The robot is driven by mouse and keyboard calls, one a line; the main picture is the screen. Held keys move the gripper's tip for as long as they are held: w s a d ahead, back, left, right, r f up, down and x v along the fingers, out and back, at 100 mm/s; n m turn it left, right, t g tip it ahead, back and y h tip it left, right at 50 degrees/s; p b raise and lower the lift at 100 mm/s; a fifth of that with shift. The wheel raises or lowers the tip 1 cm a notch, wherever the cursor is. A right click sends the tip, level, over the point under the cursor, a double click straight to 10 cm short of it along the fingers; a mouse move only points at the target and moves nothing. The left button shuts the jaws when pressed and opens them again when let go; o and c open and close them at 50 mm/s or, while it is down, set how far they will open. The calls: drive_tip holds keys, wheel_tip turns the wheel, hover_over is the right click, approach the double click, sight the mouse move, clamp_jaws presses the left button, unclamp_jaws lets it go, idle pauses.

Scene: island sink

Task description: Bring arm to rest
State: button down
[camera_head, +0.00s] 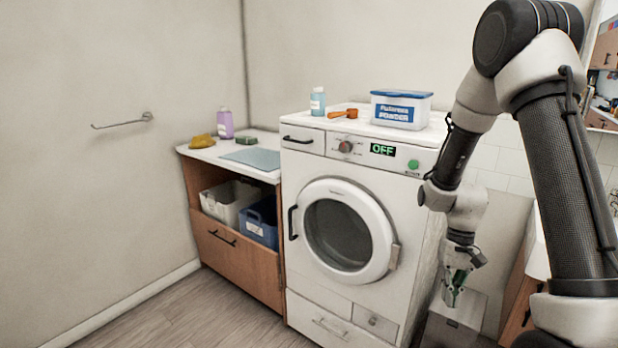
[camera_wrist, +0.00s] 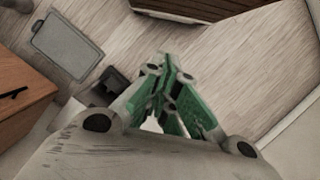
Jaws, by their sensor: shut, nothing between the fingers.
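My gripper (camera_head: 454,290) hangs at the end of my arm, to the right of the washing machine, pointing down. In the wrist view the green fingers of my gripper (camera_wrist: 172,62) meet at their tips. It is shut and holds nothing. Below it in the wrist view is wood-look floor. My arm is bent, with its upper links in front of the right side of the head view.
A white washing machine (camera_head: 322,285) stands in the middle, door closed, display reading OFF. A powder box (camera_head: 401,109), an orange scoop (camera_head: 344,113) and a bottle (camera_head: 318,101) stand on top. A wooden cabinet (camera_head: 236,262) is at left. A grey box (camera_head: 452,325) stands below my gripper.

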drive_tip(key=s+r+t, duration=0.2)
drive_tip(key=s+r, duration=0.3)
drive_tip(key=r, duration=0.4)
drive_tip(key=s+d+r+n+t, duration=0.1)
drive_tip(key=s+r+t, duration=0.2)
drive_tip(key=s+r, duration=0.3)
drive_tip(key=s+r+t+h, duration=0.1)
drive_tip(key=s+r, duration=0.4)
drive_tip(key=r, duration=0.9)
drive_tip(key=shift+s+d+r+n+t, duration=0.15)
drive_tip(key=shift+s+r+n+t, duration=0.15)
drive_tip(key=shift+t, duration=0.5)
